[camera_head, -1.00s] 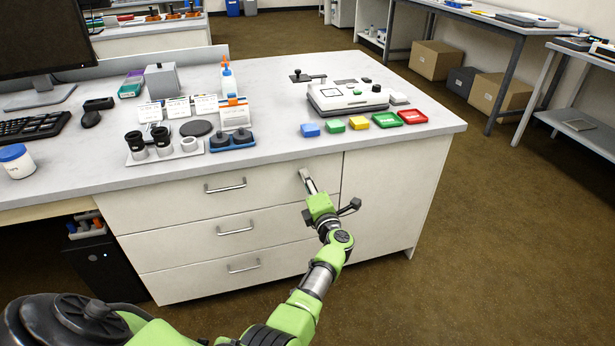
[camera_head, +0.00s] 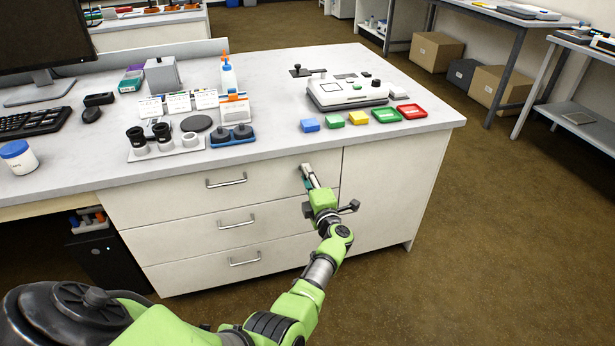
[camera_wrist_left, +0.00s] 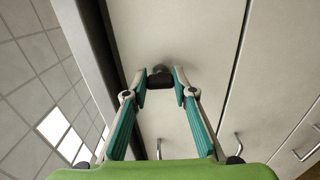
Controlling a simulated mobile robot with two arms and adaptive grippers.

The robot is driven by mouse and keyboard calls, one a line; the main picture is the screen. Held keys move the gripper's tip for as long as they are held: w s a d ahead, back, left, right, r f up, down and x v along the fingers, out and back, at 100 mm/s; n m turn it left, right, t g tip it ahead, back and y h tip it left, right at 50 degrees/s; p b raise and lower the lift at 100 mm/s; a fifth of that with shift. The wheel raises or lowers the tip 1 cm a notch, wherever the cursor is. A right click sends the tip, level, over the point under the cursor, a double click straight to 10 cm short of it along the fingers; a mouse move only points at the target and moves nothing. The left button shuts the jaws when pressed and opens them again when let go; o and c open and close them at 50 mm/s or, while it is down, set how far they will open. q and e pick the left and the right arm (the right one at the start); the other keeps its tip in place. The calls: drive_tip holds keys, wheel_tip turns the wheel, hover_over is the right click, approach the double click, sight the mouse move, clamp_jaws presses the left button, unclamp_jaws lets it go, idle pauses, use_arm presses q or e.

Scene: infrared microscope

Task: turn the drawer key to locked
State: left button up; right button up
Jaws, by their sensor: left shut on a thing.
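The drawer key (camera_wrist_left: 160,81) shows in the left wrist view as a small dark head between the fingertips, in front of a round grey lock (camera_wrist_left: 161,70) on the pale top drawer front (camera_head: 270,182). My left gripper (camera_wrist_left: 160,78) is shut on the key. In the head view this gripper (camera_head: 306,170) reaches the right end of the top drawer, just below the worktop edge. There its fingers hide the key and lock, so I cannot read the key's angle against any mark. My right gripper is not in view.
The worktop (camera_head: 275,150) overhangs the drawers close to my left gripper. Drawer handles (camera_head: 226,180) stick out to the left. The floor at right is clear.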

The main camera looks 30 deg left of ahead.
use_arm(q)
drive_tip(key=o, duration=1.1)
